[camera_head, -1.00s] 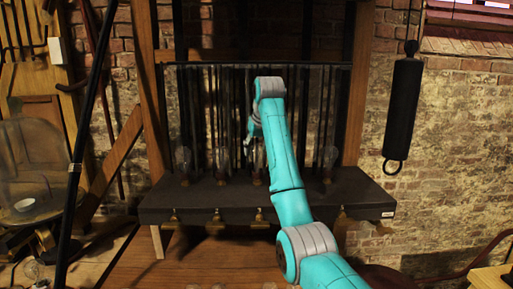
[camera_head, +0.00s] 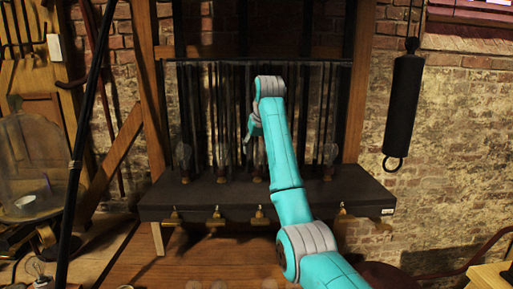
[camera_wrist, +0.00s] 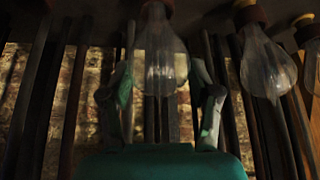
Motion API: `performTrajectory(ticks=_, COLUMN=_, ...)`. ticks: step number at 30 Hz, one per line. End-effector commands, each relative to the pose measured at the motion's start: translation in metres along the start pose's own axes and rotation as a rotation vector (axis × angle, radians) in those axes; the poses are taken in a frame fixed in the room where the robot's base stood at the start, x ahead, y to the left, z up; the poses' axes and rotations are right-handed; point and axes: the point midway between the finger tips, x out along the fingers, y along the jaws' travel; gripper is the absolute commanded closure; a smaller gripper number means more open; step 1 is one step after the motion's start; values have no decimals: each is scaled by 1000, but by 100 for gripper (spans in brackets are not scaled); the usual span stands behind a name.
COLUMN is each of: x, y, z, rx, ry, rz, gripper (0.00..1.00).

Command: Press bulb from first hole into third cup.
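My gripper (camera_head: 252,135) is at the back rack, at the third cup from the left. In the wrist view, which looks upside down, a clear glass bulb (camera_wrist: 162,58) sits between the fingers of my gripper (camera_wrist: 162,62), its base in a reddish cup (camera_wrist: 157,7). The fingers appear to close on both sides of the glass; the contact is dark. In the head view my arm partly hides this bulb and cup. Other bulbs stand upright at the first cup (camera_head: 185,157), the second cup (camera_head: 222,158) and farther right (camera_head: 329,155).
The dark shelf (camera_head: 160,203) carries the cups, with brass fittings along its front. Dark vertical rods stand close behind. Two neighbouring bulbs (camera_wrist: 267,62) (camera_wrist: 312,62) are beside my gripper in the wrist view. A black cylinder (camera_head: 402,105) hangs at the right.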

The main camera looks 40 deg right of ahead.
Motion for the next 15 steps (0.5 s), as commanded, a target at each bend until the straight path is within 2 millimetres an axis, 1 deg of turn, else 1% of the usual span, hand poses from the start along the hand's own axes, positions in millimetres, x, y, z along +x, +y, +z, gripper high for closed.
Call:
performTrajectory(ticks=11, x=-1, y=0, z=0, rx=0, ry=0, rz=0, gripper=18)
performTrajectory(ticks=15, x=-10, y=0, z=-6, rx=0, ry=2, rz=0, gripper=18)
